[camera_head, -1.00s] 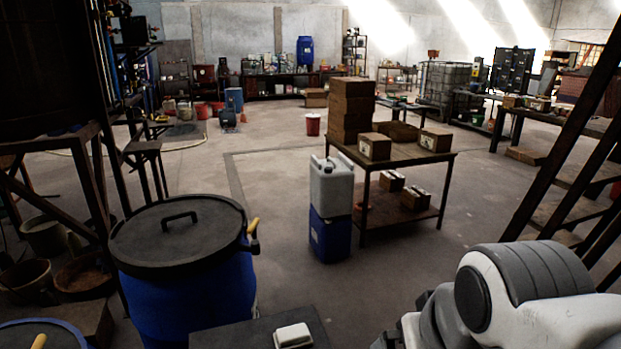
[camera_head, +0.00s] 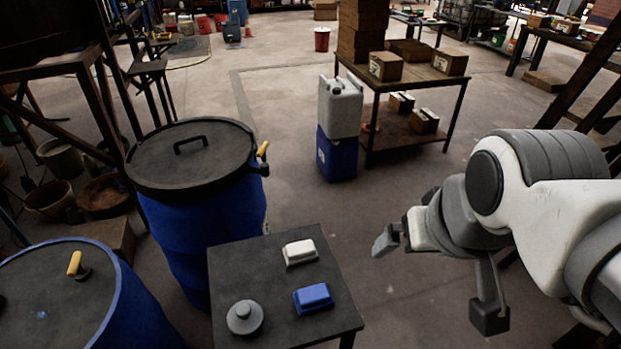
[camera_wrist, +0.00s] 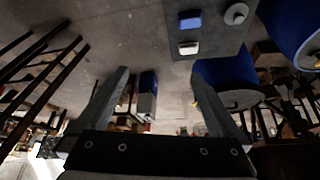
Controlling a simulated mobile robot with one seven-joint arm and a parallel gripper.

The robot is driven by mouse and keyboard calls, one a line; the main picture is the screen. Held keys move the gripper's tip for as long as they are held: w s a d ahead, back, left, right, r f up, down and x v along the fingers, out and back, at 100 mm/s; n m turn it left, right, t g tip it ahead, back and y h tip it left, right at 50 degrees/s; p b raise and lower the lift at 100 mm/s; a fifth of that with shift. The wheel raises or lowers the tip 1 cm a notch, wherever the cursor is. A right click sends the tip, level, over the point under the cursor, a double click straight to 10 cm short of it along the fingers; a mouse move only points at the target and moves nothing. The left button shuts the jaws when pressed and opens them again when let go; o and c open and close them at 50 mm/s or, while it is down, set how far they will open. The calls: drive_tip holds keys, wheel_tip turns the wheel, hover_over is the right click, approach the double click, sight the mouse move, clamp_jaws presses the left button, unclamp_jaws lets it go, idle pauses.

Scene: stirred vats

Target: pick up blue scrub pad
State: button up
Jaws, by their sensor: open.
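The blue scrub pad (camera_head: 313,297) lies on a small dark table (camera_head: 268,262), near its right side. In the wrist view the blue pad (camera_wrist: 190,23) shows near the top, on the same dark tabletop. My gripper (camera_head: 385,243) is in the air to the right of the table, apart from the pad. In the wrist view its two fingers (camera_wrist: 172,100) stand wide apart with nothing held between them.
A white pad (camera_head: 300,252) lies behind the blue one, and a grey round lidded object (camera_head: 245,316) lies left of it. A blue drum with a black lid (camera_head: 190,155) stands beside the table. A white jerrycan (camera_head: 340,106) stands on a blue one beyond.

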idle(0.3)
drive_tip(key=m+g+b, duration=0.6)
drive_tip(key=m+b, duration=0.8)
drive_tip(key=m, duration=0.1)
hover_over(315, 293)
wheel_tip(315, 293, down, 26)
drive_tip(key=f+b, duration=0.1)
drive_tip(key=f, duration=0.3)
drive_tip(key=f+b, duration=0.1)
drive_tip(key=f, duration=0.3)
drive_tip(key=f+b, duration=0.2)
drive_tip(key=f, duration=0.2)
drive_tip(key=shift+d, duration=0.4)
drive_tip(key=shift+a+f+b, duration=0.2)
drive_tip(key=shift+f+b, duration=0.45)
drive_tip(key=shift+f, duration=0.65)
drive_tip(key=shift+a+f+b, duration=0.15)
drive_tip(key=shift+f+b, duration=0.5)
drive_tip(key=shift+f, duration=0.65)
drive_tip(key=shift+c, duration=0.3)
drive_tip(key=shift+r, duration=0.1)
drive_tip(key=c, duration=1.3)
